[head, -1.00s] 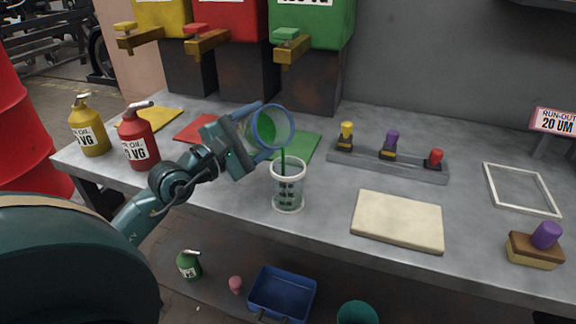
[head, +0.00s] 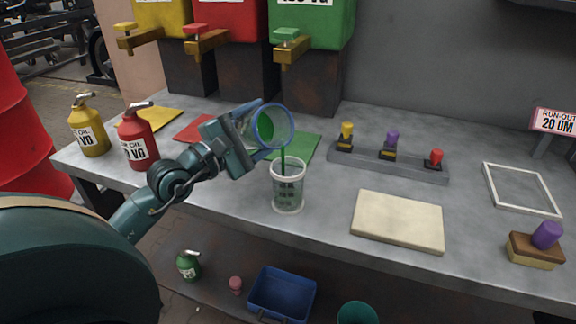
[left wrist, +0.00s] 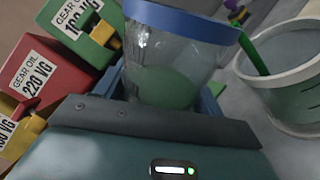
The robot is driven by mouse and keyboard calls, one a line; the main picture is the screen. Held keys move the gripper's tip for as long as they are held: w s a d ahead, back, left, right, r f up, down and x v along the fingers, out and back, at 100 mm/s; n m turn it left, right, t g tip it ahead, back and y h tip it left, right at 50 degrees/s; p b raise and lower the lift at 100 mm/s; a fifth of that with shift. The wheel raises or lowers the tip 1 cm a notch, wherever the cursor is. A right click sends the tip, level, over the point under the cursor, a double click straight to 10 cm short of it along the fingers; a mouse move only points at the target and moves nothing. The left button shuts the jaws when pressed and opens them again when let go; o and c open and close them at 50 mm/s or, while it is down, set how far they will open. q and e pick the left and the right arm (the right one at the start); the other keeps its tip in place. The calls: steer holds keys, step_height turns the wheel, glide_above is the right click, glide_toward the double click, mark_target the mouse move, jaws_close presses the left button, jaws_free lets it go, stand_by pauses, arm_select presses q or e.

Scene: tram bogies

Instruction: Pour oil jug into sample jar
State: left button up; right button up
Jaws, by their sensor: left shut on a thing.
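My left gripper (head: 256,133) is shut on the oil jug (head: 272,127), a clear vessel with a blue rim. The jug is tipped, its mouth towards the right and down, with green oil inside. A thin green stream runs from its rim down into the sample jar (head: 287,187), which stands upright near the bench's front edge. The jar is clear with a pale rim and dark green markings; its oil level is hard to tell. In the left wrist view the jug (left wrist: 178,60) sits between my fingers, green oil low in it, with the jar (left wrist: 290,90) to the right. My right gripper is out of view.
Red (head: 137,138) and yellow (head: 89,128) oil bottles stand at the bench's left. Tanks with taps stand behind. Right of the jar lie a cream pad (head: 398,221), a stamp rack (head: 388,160) and a white frame (head: 521,190). A blue bin (head: 282,294) is below.

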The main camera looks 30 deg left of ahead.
arm_select(q)
steer(key=shift+r+m, duration=0.3)
steer(key=shift+m, duration=0.2)
stand_by(1.7)
